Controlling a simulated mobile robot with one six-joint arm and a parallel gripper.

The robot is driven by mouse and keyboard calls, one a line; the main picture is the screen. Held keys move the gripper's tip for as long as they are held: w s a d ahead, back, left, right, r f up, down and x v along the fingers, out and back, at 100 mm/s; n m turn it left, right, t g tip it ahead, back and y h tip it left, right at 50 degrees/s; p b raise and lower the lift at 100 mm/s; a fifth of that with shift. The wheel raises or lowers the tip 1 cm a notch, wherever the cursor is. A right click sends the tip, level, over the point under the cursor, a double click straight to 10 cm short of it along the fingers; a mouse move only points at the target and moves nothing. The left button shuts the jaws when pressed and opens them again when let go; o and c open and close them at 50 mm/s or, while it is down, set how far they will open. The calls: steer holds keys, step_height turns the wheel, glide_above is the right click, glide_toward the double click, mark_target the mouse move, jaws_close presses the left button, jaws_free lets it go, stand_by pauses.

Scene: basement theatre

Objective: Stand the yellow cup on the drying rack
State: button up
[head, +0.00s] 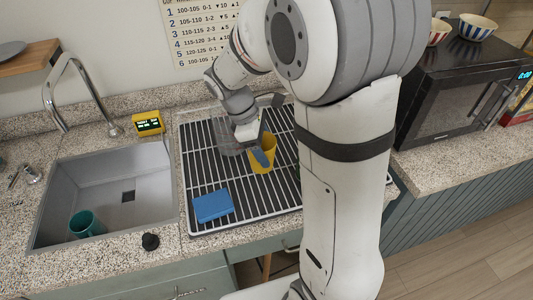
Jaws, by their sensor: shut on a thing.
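The yellow cup (265,163) is in the head view, on or just above the drying rack (197,152), right of the rack's middle. It looks roughly upright. My gripper (258,148) reaches down from above and is shut on the cup, with a blue-grey finger against its near side. Whether the cup's base touches the bars cannot be made out. My arm covers the right part of the rack.
A blue block or sponge (212,205) lies at the rack's front left. A clear glass (228,138) stands close to the left of my gripper. The sink (108,190), holding a teal cup (84,224), is left. A black microwave (459,100) stands right.

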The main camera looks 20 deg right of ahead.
steer(key=shift+s+f, duration=0.1)
steer(key=shift+f, duration=2.2)
steer(key=shift+f, duration=0.15)
steer(key=o, duration=1.2)
